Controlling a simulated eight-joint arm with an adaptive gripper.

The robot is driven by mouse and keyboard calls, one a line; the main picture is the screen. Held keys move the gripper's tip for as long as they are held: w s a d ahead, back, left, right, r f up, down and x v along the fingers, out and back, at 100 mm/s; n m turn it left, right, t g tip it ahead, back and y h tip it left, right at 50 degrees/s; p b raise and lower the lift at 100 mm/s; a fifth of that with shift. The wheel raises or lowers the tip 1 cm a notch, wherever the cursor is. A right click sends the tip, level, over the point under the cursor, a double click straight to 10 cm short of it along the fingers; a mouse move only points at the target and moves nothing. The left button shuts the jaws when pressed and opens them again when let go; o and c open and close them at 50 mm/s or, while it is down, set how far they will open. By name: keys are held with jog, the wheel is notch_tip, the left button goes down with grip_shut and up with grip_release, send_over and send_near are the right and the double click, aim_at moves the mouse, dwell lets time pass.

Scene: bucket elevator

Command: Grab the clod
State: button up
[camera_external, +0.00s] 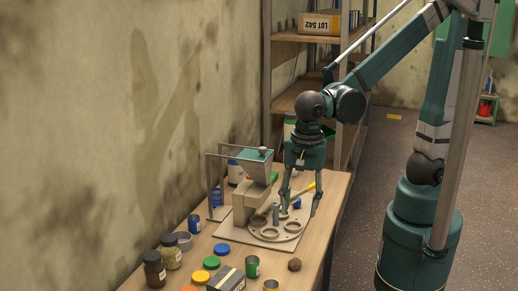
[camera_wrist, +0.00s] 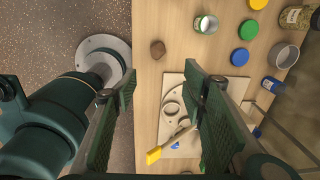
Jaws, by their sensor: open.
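The clod (camera_external: 295,264) is a small brown lump on the wooden table, near its right edge in the external view. In the wrist view the clod (camera_wrist: 158,49) lies at the upper middle, close to the table's left edge. My gripper (camera_external: 298,207) is open and empty, pointing down over the board with round holes, farther back along the table than the clod. In the wrist view its two green fingers (camera_wrist: 160,92) stand wide apart, with the clod ahead of them and clear of both.
The board (camera_external: 233,231) carries a hopper machine (camera_external: 256,172). A yellow-handled tool (camera_wrist: 155,154) lies near my fingers. A green can (camera_external: 252,267), a grey box (camera_external: 226,279), jars (camera_external: 154,268) and coloured lids (camera_external: 211,262) stand left of the clod. The floor (camera_wrist: 60,35) lies beyond the table edge.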

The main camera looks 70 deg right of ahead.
send_over(295, 260)
jog(key=f, duration=1.2)
jog(key=shift+s+d+f, duration=0.1)
jog(key=shift+s+f, duration=0.2)
jog(key=shift+f, duration=0.05)
jog(key=shift+f, duration=0.1)
jog(key=shift+w+f+b, duration=0.1)
jog(key=shift+f+b, duration=0.25)
jog(key=shift+f, duration=0.85)
jog(key=shift+w+f+b, duration=0.15)
jog(key=shift+f+b, duration=0.8)
jog(key=shift+f, duration=1.65)
jog(key=shift+c, duration=0.7)
jog(key=c, duration=0.8)
